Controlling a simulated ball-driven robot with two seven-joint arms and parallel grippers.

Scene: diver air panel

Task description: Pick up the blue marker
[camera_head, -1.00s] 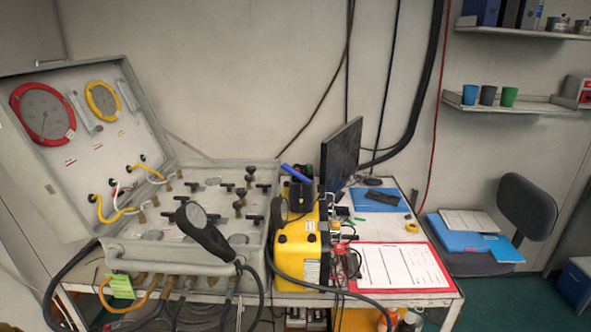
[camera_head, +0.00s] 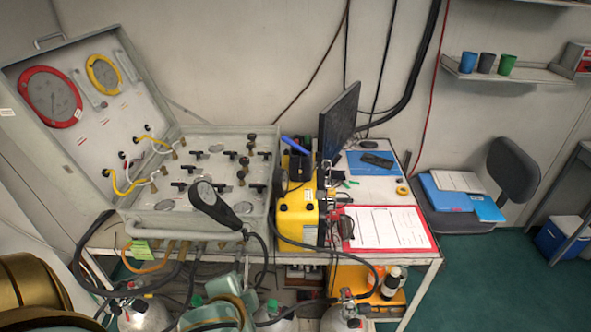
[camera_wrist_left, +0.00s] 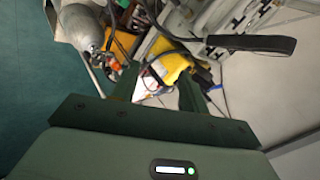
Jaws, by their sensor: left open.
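The blue marker (camera_head: 295,145) lies tilted across the top of a dark box on the yellow unit (camera_head: 297,215), to the left of the monitor. My left gripper (camera_wrist_left: 155,82) shows only in the left wrist view, its two fingers apart and nothing visible between them. Beyond its fingers in that view is a yellow body (camera_wrist_left: 175,65) among cables. My right gripper is in neither current view.
The grey air panel (camera_head: 245,225) with its open lid is left of the yellow unit. The monitor (camera_head: 338,122) stands close right of the marker. A red clipboard (camera_head: 433,244) lies on the table. Gas cylinders (camera_head: 145,313) stand below.

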